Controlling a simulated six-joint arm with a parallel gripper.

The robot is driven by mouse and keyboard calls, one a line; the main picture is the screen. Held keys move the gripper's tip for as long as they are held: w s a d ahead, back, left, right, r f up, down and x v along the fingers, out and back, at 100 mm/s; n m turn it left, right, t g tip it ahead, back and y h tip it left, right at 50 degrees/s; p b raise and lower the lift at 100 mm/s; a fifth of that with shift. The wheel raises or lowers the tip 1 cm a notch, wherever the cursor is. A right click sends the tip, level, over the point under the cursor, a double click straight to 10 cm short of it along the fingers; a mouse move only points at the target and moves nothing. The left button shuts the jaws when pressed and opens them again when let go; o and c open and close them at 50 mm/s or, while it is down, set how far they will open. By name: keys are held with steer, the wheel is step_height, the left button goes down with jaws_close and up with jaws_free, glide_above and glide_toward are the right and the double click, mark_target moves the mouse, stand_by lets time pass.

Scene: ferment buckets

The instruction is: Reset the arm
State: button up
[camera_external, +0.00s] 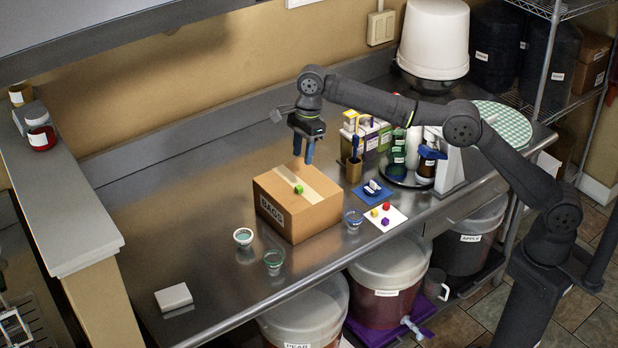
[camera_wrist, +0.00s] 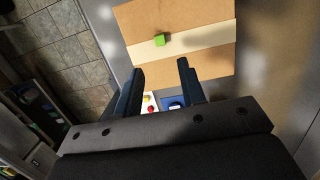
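My gripper (camera_external: 304,149) is above the back part of a cardboard box (camera_external: 322,212) on the steel table, fingers pointing down. In the wrist view its two blue-grey fingers (camera_wrist: 158,90) stand apart with nothing between them, so it is open and empty.
Right of the box are a blue mat (camera_external: 366,198), a white card (camera_external: 396,219) with small coloured pieces, and a round tray (camera_external: 398,179) of bottles. Small glass bowls (camera_external: 274,260) stand in front. The table's left part is clear, apart from a white block (camera_external: 174,297).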

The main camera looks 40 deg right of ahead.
mark_target(298, 187)
steer(key=f, duration=0.3)
steer(key=a+f, duration=0.1)
steer(key=f, duration=0.5)
steer(key=shift+s+a+f, duration=0.15)
steer(key=shift+a+f, duration=0.1)
steer(key=shift+f, duration=0.15)
steer(key=shift+r, duration=0.25)
step_height(298, 187, up, 3)
steer(key=shift+r, duration=0.15)
steer(key=w+d+r, duration=0.2)
steer(key=d+r, duration=0.1)
steer(key=d, duration=0.3)
steer(key=w+d+r, duration=0.2)
steer(key=d+r, duration=0.2)
steer(key=d, duration=0.2)
steer(key=w+d+f, duration=0.5)
steer(key=w+d, duration=0.4)
steer(key=w, duration=0.1)
steer(key=f, duration=1.4)
steer(key=shift+w+d+f, duration=0.2)
steer(key=shift+d+f, duration=0.15)
steer(key=shift+f, duration=0.05)
steer(key=shift+o, duration=0.6)
